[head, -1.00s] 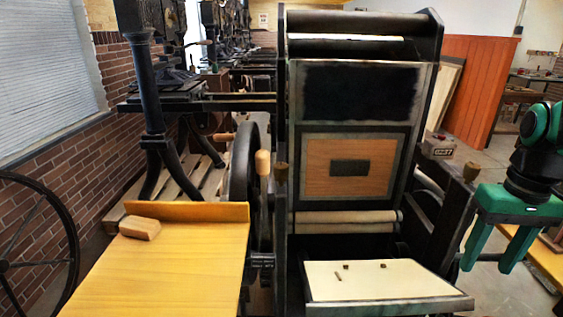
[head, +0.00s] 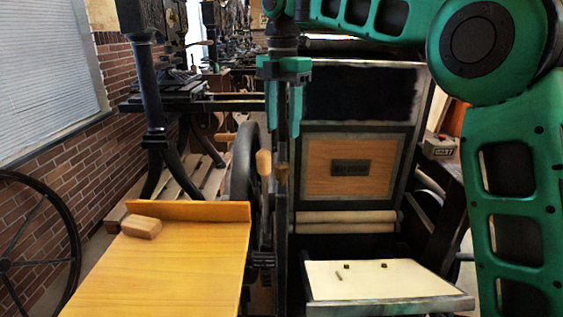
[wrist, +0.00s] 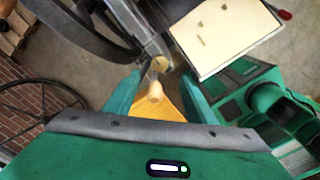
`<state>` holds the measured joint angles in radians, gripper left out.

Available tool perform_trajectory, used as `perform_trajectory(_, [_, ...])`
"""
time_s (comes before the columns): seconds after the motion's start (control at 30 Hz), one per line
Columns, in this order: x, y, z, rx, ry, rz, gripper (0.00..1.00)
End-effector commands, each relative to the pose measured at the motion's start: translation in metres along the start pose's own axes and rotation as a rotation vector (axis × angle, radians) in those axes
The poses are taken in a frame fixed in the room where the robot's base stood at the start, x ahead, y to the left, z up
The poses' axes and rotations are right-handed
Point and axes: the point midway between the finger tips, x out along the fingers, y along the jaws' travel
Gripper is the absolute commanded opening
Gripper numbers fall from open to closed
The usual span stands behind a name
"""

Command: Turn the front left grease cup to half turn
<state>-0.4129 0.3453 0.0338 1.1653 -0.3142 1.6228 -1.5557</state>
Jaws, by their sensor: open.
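The front left grease cup (head: 281,173) is a small brass-brown cup on top of the press's left side frame. In the wrist view it shows as a round brass disc (wrist: 161,64) between and a little beyond the fingertips. My gripper (head: 284,134) points down with its fingers apart, above the cup and not touching it. In the wrist view my gripper (wrist: 161,74) holds nothing. The cup's turn marking is too small to read. The right-hand cup is hidden behind my arm.
A wooden handle (head: 264,162) stands upright just left of the cup and also shows between my fingers in the wrist view (wrist: 155,92). A yellow table (head: 180,260) with a wooden block (head: 141,227) lies left. A tilted cream board (head: 375,279) is front right.

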Motion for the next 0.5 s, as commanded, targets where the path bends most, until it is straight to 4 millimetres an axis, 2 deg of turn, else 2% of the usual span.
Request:
perform_trajectory(0.17, [0.015,0.002,-0.002,-0.015,0.000,-0.003,0.50])
perform_trajectory(0.5, [0.073,0.000,-0.001,-0.009,0.001,-0.002,0.50])
